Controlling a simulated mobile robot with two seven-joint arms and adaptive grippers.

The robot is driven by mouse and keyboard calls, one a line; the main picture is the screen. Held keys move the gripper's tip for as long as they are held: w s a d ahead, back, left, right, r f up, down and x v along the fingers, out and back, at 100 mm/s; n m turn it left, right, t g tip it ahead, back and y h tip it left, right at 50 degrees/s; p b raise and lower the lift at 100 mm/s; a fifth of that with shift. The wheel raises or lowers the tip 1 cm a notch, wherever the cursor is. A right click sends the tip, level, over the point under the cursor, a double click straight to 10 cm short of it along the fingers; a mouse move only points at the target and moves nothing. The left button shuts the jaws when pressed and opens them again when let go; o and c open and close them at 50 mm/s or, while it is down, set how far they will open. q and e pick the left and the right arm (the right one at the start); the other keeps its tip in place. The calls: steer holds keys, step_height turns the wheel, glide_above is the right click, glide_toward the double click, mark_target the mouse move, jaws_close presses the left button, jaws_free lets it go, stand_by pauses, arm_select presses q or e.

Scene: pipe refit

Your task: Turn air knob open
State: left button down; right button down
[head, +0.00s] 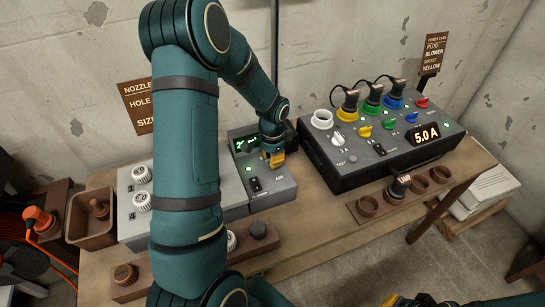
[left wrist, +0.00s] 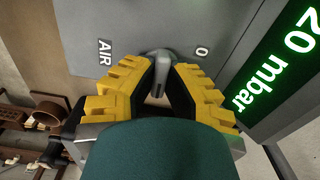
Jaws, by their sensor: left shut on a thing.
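The air knob (left wrist: 162,68) is a small grey lever-like knob on a grey panel (left wrist: 100,20), between the printed words AIR and 0 in the left wrist view. My left gripper (left wrist: 163,80) has its yellow fingertips closed on the knob from both sides. In the head view my left gripper (head: 275,158) reaches down onto the grey air unit (head: 272,191), and the knob is hidden there. A green display (left wrist: 284,62) beside the knob reads 20 mbar. My right gripper (head: 400,299) shows only as a bit of yellow at the bottom edge, so its jaws cannot be judged.
A dark power box (head: 350,175) with coloured plugs, knobs and a 5.0 A display stands to the right on the wooden table (head: 320,235). A brown holder (head: 390,208) lies before it. Left are a box with white knobs (head: 141,174) and a brown bin (head: 90,228).

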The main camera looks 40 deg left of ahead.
arm_select(q)
steer(key=shift+s+f+m, duration=0.1)
steer(key=shift+m, duration=0.4)
steer(key=c, duration=1)
jaws_free()
step_height(320, 180, up, 12)
